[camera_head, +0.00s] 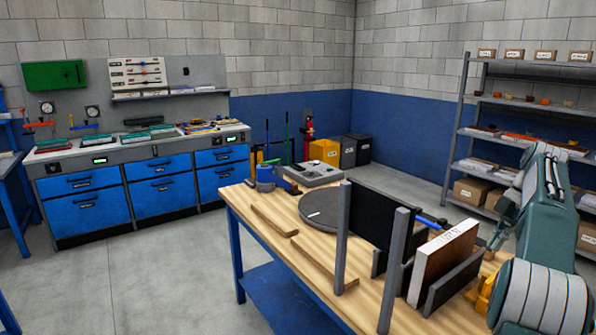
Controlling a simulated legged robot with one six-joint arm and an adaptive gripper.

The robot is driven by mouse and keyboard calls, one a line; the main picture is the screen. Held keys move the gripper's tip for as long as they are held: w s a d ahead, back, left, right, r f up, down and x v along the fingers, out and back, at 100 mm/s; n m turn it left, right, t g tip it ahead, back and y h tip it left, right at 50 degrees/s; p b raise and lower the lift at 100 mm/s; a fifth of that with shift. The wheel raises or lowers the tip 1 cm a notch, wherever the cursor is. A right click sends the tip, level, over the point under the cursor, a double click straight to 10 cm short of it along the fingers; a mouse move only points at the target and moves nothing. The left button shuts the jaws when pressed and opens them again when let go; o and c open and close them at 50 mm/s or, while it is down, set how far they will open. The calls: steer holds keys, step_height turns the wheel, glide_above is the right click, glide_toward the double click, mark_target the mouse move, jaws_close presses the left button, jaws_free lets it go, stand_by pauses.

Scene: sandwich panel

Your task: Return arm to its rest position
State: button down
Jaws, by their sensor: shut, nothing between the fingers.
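My arm stands at the right edge of the view, folded, with teal links and pale grey banded joints. What looks like my gripper (496,238) is a small dark grey end below the wrist, just right of the white-faced panel (445,258). It looks shut, with nothing seen between the fingers. The panel stands tilted in a grey rack on the wooden-topped table (275,222). The gripper looks apart from the panel, though the exact gap is hard to tell.
Grey posts (393,272) and a black upright panel (370,222) stand on the table. A dark round disc (322,210), a blue vise-like tool (265,180) and wooden strips (273,219) lie beyond. Blue cabinets (160,190) line the back left; shelves (515,100) stand at right. The left floor is clear.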

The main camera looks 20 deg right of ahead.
steer(key=w+a+r+m+t+h, duration=0.1)
steer(key=a+r+m+h, duration=0.2)
steer(key=a, duration=1)
steer(key=a+r+m, duration=0.2)
steer(key=a+m, duration=0.3)
steer(key=a, duration=0.8)
steer(key=s+a+f+m+t, duration=0.2)
steer(key=s+a+f+m, duration=0.1)
steer(key=s+a+f, duration=0.2)
steer(key=s+a+f+m+t+h, duration=0.1)
steer(key=s+a+f+m, duration=0.3)
steer(key=s+a, duration=0.6)
steer(key=a+f, duration=0.2)
steer(key=a, duration=0.1)
steer(key=shift+f+m+t, duration=0.2)
steer(key=shift+m+t, duration=0.1)
steer(key=shift+t, duration=0.1)
steer(key=shift+a, duration=0.1)
